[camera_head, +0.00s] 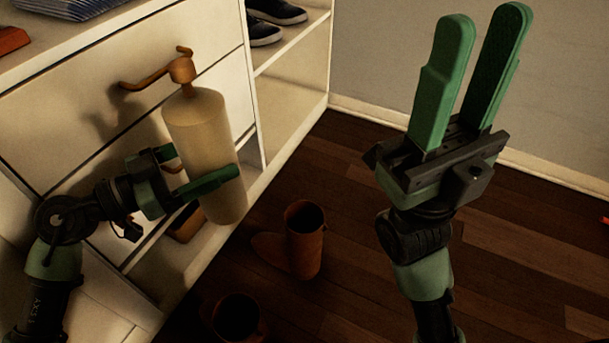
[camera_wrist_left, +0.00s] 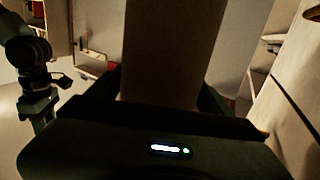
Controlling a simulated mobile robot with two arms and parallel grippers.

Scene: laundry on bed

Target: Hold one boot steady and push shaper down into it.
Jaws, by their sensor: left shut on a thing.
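A pale, bottle-shaped shaper (camera_head: 200,135) with a brown hooked handle on top is held upright in the air, in front of the dresser. My left gripper (camera_head: 212,176) is shut on its lower body. In the left wrist view the shaper (camera_wrist_left: 170,50) fills the space between the fingers. A brown boot (camera_head: 305,245) stands upright on the floor, to the right of and below the shaper. A second brown boot (camera_head: 238,318) stands nearer, partly cut off by the bottom edge. Both boot openings face up. My right gripper (camera_head: 476,75) is open and empty, raised above the floor at the right.
The white dresser (camera_head: 60,110) with drawers is close behind my left gripper. A shelf unit (camera_head: 290,85) with dark shoes (camera_head: 275,12) stands beyond it. Blue folded cloth (camera_head: 75,8) lies on top of the dresser.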

